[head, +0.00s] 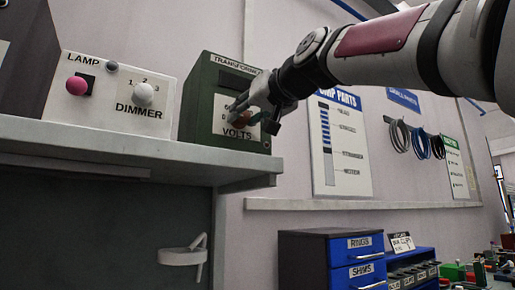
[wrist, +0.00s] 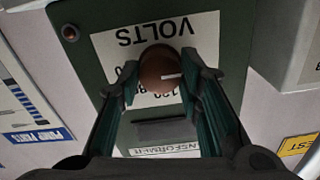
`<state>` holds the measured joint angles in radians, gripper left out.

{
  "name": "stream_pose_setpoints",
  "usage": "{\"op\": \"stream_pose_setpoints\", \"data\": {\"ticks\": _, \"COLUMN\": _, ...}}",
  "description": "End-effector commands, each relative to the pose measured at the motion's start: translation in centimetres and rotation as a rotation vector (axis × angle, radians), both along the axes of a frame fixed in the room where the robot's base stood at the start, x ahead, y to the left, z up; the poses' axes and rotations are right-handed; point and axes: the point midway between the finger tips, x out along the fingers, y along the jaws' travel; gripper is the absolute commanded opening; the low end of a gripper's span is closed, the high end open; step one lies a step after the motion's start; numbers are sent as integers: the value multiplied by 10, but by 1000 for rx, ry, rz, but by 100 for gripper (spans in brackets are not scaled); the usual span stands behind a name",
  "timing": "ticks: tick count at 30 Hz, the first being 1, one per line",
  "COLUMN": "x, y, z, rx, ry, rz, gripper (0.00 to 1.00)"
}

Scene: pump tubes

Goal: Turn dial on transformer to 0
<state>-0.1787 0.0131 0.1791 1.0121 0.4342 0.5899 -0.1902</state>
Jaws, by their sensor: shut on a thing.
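The transformer (head: 196,108) is a dark green box with a white VOLTS label, standing on the grey shelf in the head view. Its brown round dial (wrist: 160,70) shows in the wrist view with a white pointer mark directed to the right of that picture. The numbers around the dial are mostly hidden by the fingers. My gripper (wrist: 160,88) has a finger on each side of the dial and is shut on it. In the head view my gripper (head: 243,110) reaches the transformer's front from the right and covers part of the label.
A white lamp dimmer box (head: 92,118) with a pink button and white knob stands left of the transformer. The grey shelf (head: 100,140) lies under both. Blue drawers (head: 352,262) stand lower right. A pump parts board (head: 343,150) and hanging coils (head: 420,140) are on the wall.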

Motion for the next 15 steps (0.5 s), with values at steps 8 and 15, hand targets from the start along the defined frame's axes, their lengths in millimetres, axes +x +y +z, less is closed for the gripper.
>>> {"op": "stream_pose_setpoints", "data": {"ticks": 8, "x": 1, "y": 1, "z": -2, "rx": -2, "ry": 5, "rz": 1, "gripper": 53}}
{"op": "stream_pose_setpoints", "data": {"ticks": 15, "x": 0, "y": 0, "z": -1, "rx": 0, "ry": 2, "rz": 0, "gripper": 53}}
